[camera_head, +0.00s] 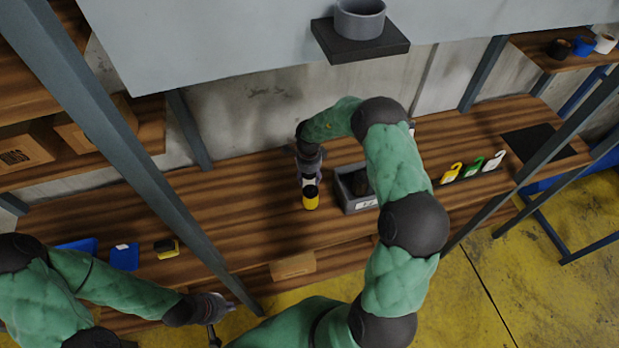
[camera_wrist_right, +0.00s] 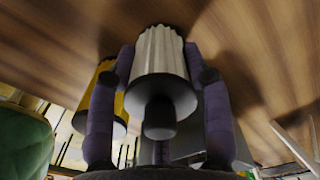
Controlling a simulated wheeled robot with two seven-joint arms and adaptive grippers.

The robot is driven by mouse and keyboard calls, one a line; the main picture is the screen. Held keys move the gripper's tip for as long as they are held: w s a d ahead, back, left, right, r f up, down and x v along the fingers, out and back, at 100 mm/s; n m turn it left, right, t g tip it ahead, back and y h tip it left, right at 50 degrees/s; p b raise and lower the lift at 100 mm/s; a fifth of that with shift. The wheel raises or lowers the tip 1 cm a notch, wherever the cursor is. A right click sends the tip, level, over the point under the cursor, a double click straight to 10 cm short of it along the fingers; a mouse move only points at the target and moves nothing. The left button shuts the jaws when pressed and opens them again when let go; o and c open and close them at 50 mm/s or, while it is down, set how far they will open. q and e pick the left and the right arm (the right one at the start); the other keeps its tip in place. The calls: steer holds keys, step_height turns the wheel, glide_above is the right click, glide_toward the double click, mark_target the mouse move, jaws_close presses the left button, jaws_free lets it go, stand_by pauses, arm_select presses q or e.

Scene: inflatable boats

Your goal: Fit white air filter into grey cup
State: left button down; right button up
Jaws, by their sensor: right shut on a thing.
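The white air filter (camera_wrist_right: 160,52) is pleated with a dark end cap. My right gripper (camera_head: 309,172) is shut on it, with one finger on each side in the right wrist view. In the head view the filter is mostly hidden by the gripper, over the wooden bench. The grey cup (camera_head: 360,20) stands upright on a dark shelf at the top of the head view, well apart from my right gripper. My left gripper (camera_head: 222,318) is at the bottom left, in front of the bench, with its fingers apart and nothing between them.
A yellow filter (camera_head: 311,198) with a dark top stands close to my right gripper. A grey bin (camera_head: 353,202) is just right of it, partly behind my right arm. The dark cup shelf (camera_head: 340,46) juts from a pale panel. A slanted metal post (camera_head: 120,140) stands at left.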

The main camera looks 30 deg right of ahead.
step_height(320, 180, up, 10)
steer(key=shift+f+p, duration=0.1)
steer(key=shift+p, duration=0.2)
steer(key=shift+w+a+f+n+b, duration=0.15)
steer(key=shift+a+n+b, duration=0.2)
steer(key=shift+b, duration=0.2)
steer(key=s+a+n+b, duration=0.1)
steer(key=a+n+b, duration=1.2)
steer(key=n+b, duration=0.3)
steer(key=n, duration=0.3)
steer(key=shift+a+r, duration=0.25)
steer(key=shift+s+n, duration=0.1)
steer(key=shift+n, duration=0.15)
